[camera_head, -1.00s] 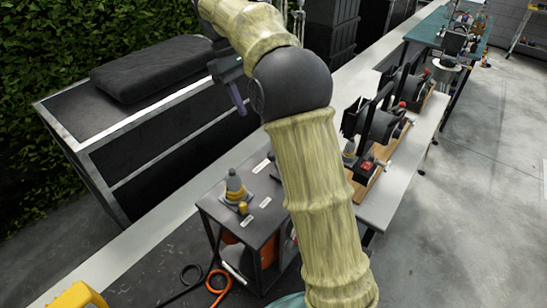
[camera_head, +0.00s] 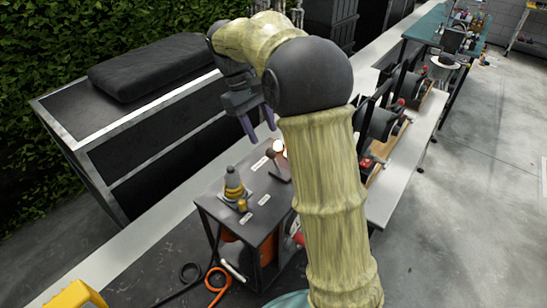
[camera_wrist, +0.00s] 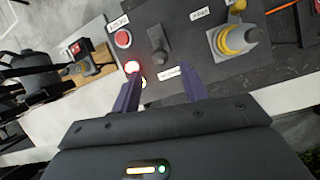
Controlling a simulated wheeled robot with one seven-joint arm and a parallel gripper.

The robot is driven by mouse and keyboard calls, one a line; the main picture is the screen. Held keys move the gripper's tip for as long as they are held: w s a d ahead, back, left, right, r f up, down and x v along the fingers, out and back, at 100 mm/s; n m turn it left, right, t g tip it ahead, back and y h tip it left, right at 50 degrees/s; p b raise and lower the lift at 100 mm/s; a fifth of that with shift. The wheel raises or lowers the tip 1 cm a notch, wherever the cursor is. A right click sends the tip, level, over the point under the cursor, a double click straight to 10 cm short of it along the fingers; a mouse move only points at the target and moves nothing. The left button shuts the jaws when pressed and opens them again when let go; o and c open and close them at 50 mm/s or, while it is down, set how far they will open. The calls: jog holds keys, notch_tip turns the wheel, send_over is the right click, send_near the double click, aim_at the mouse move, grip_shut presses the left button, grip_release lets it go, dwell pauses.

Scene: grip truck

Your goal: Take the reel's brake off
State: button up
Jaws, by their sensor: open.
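My gripper (camera_head: 260,123) is open and empty above the small dark cabinet (camera_head: 217,210), fingers pointing down toward its top. In the wrist view, my two purple fingers (camera_wrist: 160,77) stand apart over the cabinet top. A dark upright lever or knob (camera_wrist: 158,45) stands just beyond them, not touched; it also shows in the head view (camera_head: 277,166). Beside it are a red button (camera_wrist: 122,39) and a glowing red-white lamp (camera_wrist: 131,67). Small white labels lie by the controls, too small to read surely. I cannot tell which part is the reel's brake.
A grey-and-yellow cone-shaped fitting (camera_head: 233,184) stands on the cabinet's left side. A white bench (camera_head: 395,195) with black reel-like machines is at right. A cushioned black case (camera_head: 150,68) stands at left.

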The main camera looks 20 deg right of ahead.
aim_at(270, 149)
jog(key=p+x, duration=0.1)
jog(key=x, duration=0.8)
jog(key=shift+d+f, duration=0.1)
jog(key=shift+d, duration=0.05)
grip_shut()
